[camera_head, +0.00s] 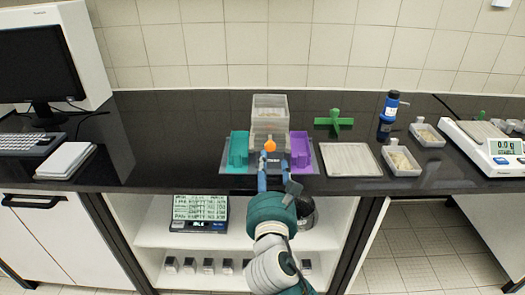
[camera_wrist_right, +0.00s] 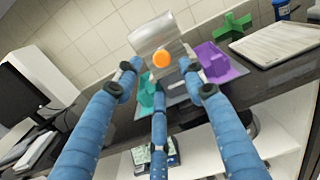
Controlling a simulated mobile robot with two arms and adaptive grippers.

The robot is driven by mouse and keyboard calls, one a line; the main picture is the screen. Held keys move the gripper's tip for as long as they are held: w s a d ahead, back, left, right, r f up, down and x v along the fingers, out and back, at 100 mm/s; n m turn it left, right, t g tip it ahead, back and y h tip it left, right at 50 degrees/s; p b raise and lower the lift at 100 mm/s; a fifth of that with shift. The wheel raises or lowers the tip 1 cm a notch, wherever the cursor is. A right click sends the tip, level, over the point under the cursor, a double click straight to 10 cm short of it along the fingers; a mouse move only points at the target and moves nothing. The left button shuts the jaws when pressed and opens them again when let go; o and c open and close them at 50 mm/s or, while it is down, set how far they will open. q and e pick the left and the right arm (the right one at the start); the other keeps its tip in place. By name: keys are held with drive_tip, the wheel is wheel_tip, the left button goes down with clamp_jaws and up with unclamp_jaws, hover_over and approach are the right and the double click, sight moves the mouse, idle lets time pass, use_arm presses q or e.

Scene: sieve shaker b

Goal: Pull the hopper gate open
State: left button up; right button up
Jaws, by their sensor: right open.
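The clear hopper box (camera_head: 270,108) stands on a grey base plate (camera_head: 226,168) at the middle of the counter. An orange knob (camera_head: 270,146) sits on its front, low down; I take it for the gate's pull. My right gripper (camera_head: 273,167) is just in front of the knob, fingers apart. In the right wrist view the orange knob (camera_wrist_right: 161,58) shows between and beyond the fingertips of the right gripper (camera_wrist_right: 160,75), with nothing held. I cannot tell whether any finger touches it. The gate itself is hard to make out. My left gripper is not in view.
A teal tray (camera_head: 238,150) and a purple tray (camera_head: 300,150) flank the hopper closely.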

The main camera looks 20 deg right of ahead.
sight(270, 146)
drive_tip(key=x, duration=0.9)
drive_tip(key=shift+f+p, duration=0.15)
drive_tip(key=shift+p, duration=0.25)
drive_tip(key=shift+x, duration=0.8)
drive_tip(key=shift+c, duration=0.5)
clamp_jaws()
drive_tip(key=shift+s, duration=0.1)
drive_tip(key=p+v, duration=0.4)
drive_tip(key=v, duration=0.1)
